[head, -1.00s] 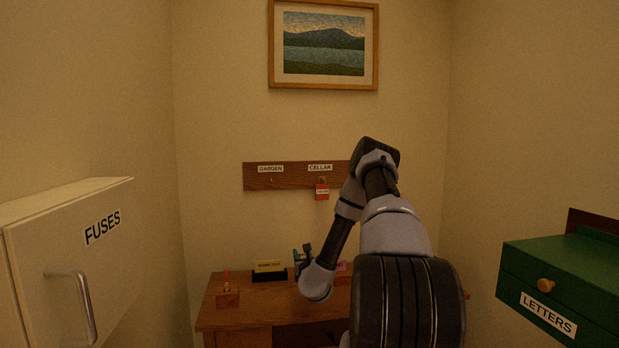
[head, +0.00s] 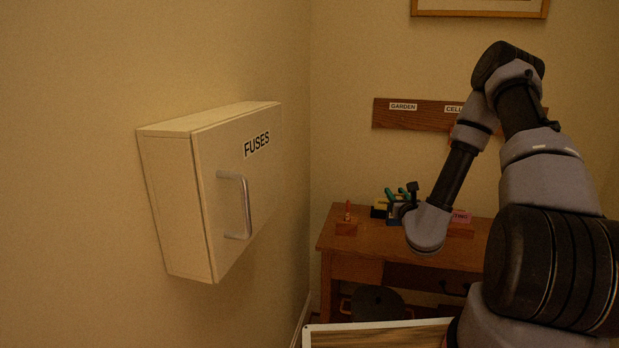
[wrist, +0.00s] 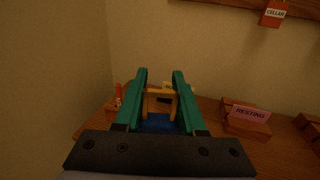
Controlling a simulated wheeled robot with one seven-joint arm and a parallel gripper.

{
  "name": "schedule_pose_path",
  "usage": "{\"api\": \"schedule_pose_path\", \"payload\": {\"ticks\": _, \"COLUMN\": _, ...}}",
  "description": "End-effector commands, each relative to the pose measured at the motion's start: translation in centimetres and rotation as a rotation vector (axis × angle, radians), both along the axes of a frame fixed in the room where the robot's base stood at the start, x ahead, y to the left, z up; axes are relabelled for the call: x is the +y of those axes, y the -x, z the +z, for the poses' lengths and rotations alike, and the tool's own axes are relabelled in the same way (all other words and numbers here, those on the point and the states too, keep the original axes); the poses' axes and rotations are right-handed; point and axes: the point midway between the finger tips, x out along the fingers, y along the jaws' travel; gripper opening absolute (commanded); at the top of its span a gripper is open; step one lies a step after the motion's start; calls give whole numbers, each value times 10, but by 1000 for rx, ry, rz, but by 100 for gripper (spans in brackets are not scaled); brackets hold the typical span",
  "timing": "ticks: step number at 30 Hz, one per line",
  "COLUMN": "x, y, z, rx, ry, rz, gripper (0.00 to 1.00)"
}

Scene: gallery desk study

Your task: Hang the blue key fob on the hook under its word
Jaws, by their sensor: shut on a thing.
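My gripper (wrist: 158,105) has green fingers shut on the blue key fob (wrist: 158,123), whose yellow loop stands up between them. The word on the fob cannot be read. In the head view my gripper (head: 403,193) is above the desk, partly hidden by my wrist. The brown hook board (head: 430,116) is on the back wall, higher than the gripper, with a GARDEN label (head: 403,106) and a partly hidden CELLAR label (head: 453,109). A red fob marked CELLAR (wrist: 273,13) hangs from the board at the upper right of the wrist view.
The white FUSES cabinet (head: 240,195) juts from the left wall. The wooden desk (head: 345,240) carries a small block with a red-orange thing (head: 347,212) and a pink RESTING sign (wrist: 249,114). A dark stool (head: 378,302) stands below. The wall beneath the board is clear.

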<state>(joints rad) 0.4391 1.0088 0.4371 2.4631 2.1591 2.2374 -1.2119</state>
Motion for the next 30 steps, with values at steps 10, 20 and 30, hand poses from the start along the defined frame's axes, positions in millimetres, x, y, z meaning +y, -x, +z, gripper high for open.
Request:
{"api": "schedule_pose_path", "payload": {"ticks": 10, "x": -19, "y": -18, "z": -9, "rx": -6, "ry": 2, "rz": -35, "gripper": 0}}
{"api": "schedule_pose_path", "payload": {"ticks": 20, "x": -118, "y": -86, "z": -52, "rx": -3, "ry": 3, "rz": -191, "gripper": 0}}
{"api": "schedule_pose_path", "payload": {"ticks": 30, "x": -149, "y": -101, "z": -64, "rx": 2, "ry": -2, "rz": -235, "gripper": 0}}
